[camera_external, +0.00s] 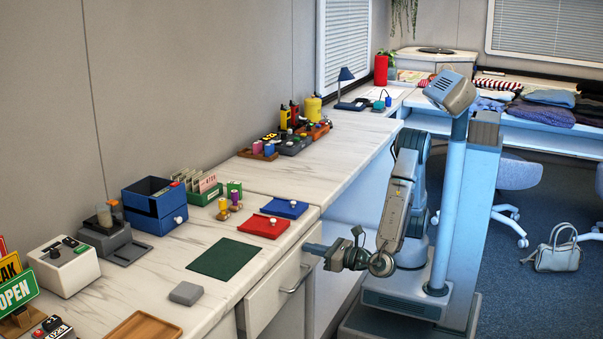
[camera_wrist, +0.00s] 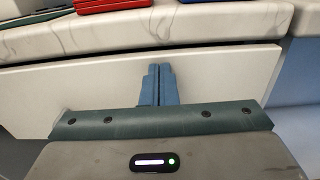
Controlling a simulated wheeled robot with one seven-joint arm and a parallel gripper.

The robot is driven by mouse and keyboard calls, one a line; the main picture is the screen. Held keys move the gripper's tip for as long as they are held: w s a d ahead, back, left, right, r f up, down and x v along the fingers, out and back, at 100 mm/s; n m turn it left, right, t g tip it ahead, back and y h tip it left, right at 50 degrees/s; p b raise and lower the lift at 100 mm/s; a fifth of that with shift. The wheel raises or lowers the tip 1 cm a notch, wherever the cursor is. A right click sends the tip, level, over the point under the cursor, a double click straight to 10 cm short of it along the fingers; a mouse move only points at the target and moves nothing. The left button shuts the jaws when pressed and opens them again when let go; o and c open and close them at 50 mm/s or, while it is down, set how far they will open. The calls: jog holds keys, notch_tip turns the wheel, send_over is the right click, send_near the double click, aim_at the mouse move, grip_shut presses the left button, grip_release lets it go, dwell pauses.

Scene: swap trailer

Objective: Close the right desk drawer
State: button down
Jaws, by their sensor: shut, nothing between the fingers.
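The white desk drawer (camera_external: 275,298) is under the marble-topped counter in the external view, with a metal bar handle on its front. Its front looks at most slightly out from the counter; the exact gap is hard to tell. In the wrist view the drawer front (camera_wrist: 225,75) fills the middle as a pale panel below the counter edge. My gripper (camera_external: 306,247) is at the upper right part of the drawer front, above the handle. Its blue fingers (camera_wrist: 158,72) are together, empty, and point at the panel, touching it or very close. The handle is not visible in the wrist view.
The counter (camera_external: 215,240) above holds a red tray (camera_external: 263,226), a blue tray (camera_external: 285,208), a green mat (camera_external: 223,258) and a grey block (camera_external: 186,293). Its front edge (camera_wrist: 200,42) overhangs near the fingers. Floor is open behind my base, with a handbag (camera_external: 558,258) and chairs at right.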

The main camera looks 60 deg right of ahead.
aim_at(298, 244)
jog(key=shift+w+r+p, duration=0.1)
jog(key=shift+w+p, duration=0.7)
jog(key=shift+w, duration=1.65)
jog(key=s+p, duration=0.4)
jog(key=s, duration=1)
jog(key=shift+s, duration=0.35)
